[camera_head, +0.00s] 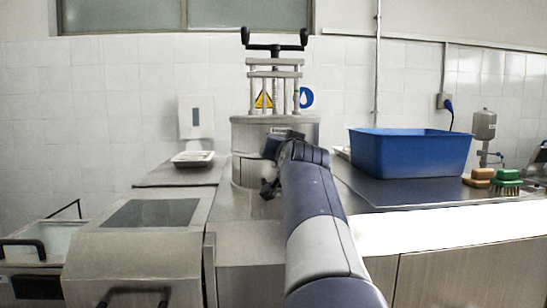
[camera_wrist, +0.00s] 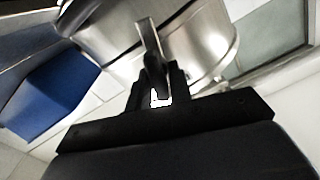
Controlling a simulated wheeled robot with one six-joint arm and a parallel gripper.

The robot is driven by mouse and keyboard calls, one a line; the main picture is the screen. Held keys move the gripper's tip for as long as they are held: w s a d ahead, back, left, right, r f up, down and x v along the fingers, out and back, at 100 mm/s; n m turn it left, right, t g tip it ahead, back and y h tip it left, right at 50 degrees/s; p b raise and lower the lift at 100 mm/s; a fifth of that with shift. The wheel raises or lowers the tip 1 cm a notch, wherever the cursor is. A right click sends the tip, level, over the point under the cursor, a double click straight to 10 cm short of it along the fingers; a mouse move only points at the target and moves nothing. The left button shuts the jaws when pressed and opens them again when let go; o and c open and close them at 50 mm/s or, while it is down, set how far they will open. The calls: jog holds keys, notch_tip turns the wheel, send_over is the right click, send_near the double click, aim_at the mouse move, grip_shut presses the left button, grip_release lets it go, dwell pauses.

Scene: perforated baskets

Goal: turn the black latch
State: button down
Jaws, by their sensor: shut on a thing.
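The steel cylinder (camera_head: 250,140) stands on the counter in the head view, and its curved wall (camera_wrist: 205,35) fills the top of the wrist view. In the wrist view a metal bar (camera_wrist: 147,34) projects from it, with the dark latch (camera_wrist: 152,63) at its near end. My gripper (camera_wrist: 157,82) is shut on the latch, one finger on each side. The fingers partly hide the latch. In the head view my arm hides part of the cylinder's front. A small dark piece (camera_head: 269,188) shows there, but I cannot tell whether it is latch or finger.
A blue basin (camera_head: 410,155) stands right of the cylinder, with brushes (camera_head: 506,177) beyond it. A white tray (camera_head: 193,158) lies to the left. A black T-handle (camera_head: 274,47) tops the cylinder's frame. A steel lidded unit (camera_head: 135,255) stands at front left.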

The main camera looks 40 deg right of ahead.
jog(key=shift+a+n+b, duration=0.1)
jog(key=shift+n+b, duration=0.85)
jog(key=shift+n, duration=0.65)
jog(key=shift+w+n, duration=0.1)
jog(key=shift+n, duration=0.2)
jog(key=c, duration=1.4)
grip_release()
jog(key=shift+c, duration=0.2)
jog(key=b+v, duration=0.2)
jog(key=v, duration=0.9)
jog(key=shift+b, duration=0.4)
jog(key=shift+w, duration=0.1)
jog(key=p+x, duration=0.2)
jog(key=x, duration=0.8)
jog(key=shift+w+d+p, duration=0.25)
jog(key=shift+w+p, duration=0.1)
